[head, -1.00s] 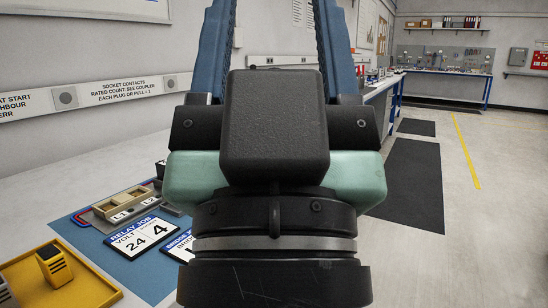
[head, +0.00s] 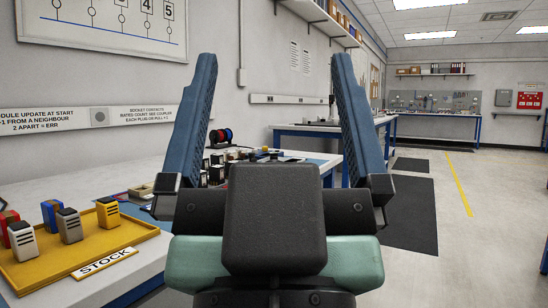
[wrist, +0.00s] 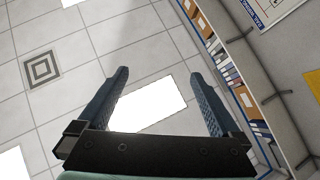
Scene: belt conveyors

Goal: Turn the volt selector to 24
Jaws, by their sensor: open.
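I cannot make out the volt selector in either view. Small black devices (head: 217,172) stand on the workbench (head: 75,190), partly hidden behind my gripper and too small to read. My gripper (head: 273,60) points upward in front of the camera, its two blue fingers wide apart with nothing between them. In the wrist view my gripper (wrist: 158,74) is also open and empty, facing the ceiling.
A yellow stock tray (head: 95,251) with several red, blue, grey and yellow modules stands on the bench at left. A shelf (head: 325,22) hangs on the wall.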

